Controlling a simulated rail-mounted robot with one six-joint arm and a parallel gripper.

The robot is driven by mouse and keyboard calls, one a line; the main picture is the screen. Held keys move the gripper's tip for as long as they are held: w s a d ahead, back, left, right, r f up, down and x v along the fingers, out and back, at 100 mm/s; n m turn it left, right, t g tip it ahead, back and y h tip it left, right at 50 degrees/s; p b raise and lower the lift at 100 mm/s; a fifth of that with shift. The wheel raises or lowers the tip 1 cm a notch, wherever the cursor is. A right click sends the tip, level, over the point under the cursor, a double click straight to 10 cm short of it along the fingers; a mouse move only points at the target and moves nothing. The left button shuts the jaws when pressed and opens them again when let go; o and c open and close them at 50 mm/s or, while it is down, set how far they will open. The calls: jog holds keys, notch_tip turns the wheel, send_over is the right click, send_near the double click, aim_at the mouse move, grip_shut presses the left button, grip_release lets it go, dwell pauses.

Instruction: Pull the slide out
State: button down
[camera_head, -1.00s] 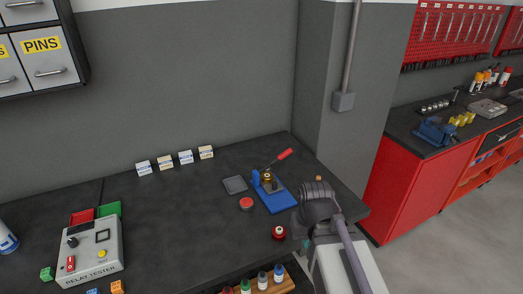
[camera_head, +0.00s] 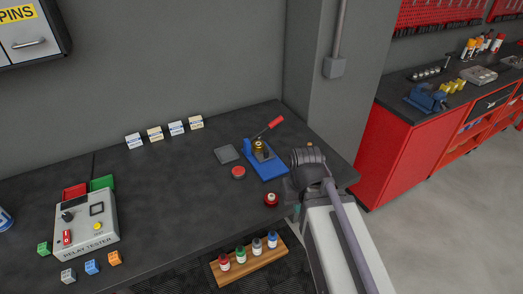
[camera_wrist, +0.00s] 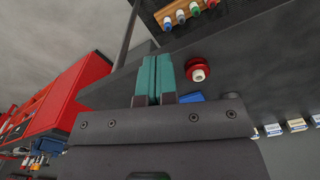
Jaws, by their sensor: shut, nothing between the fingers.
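A blue hand press (camera_head: 268,168) with a red-handled lever (camera_head: 270,126) and a brass-coloured part (camera_head: 258,146) stands near the right end of the dark bench. A dark part sits on its base; I cannot tell clearly which part is the slide. My gripper shows in the wrist view with two teal fingers (camera_wrist: 155,72) shut together and empty. A blue corner of the press (camera_wrist: 191,97) shows just right of the fingers, partly hidden by my gripper body. In the head view my wrist stands right of the press and hides the fingers.
A red round piece with a pale top (camera_head: 271,199) sits close in front of the press. A red disc (camera_head: 238,172) and grey square tray (camera_head: 227,154) lie to its left. A relay tester (camera_head: 86,225) stands at far left. A wooden bottle rack (camera_head: 250,262) is below the front edge.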

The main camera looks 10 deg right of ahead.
aim_at(266, 151)
jog(key=c, duration=1.8)
grip_release()
jog(key=shift+r, duration=0.1)
jog(key=o, duration=0.5)
jog(key=w+a+r+p, duration=0.1)
jog(key=w, duration=0.5)
jog(key=w+a+r+n+p, duration=0.1)
jog(key=w, duration=0.6)
jog(key=w+a+r+n+p, duration=0.1)
jog(key=w, duration=0.5)
jog(key=shift+w+r, duration=0.1)
jog(key=shift+w, duration=0.15)
jog(key=shift+c, duration=0.2)
jog(key=o, duration=0.3)
jog(key=w+a+n, duration=0.2)
jog(key=w+n, duration=0.1)
jog(key=w, duration=1)
jog(key=shift+w, duration=0.2)
jog(key=shift+o, duration=0.3)
jog(key=shift+s+d+n, duration=0.1)
jog(key=shift+s+n, duration=0.25)
jog(key=shift+n, duration=0.35)
jog(key=f+b, duration=1)
jog(key=f, duration=0.1)
jog(key=shift+s+b, duration=0.35)
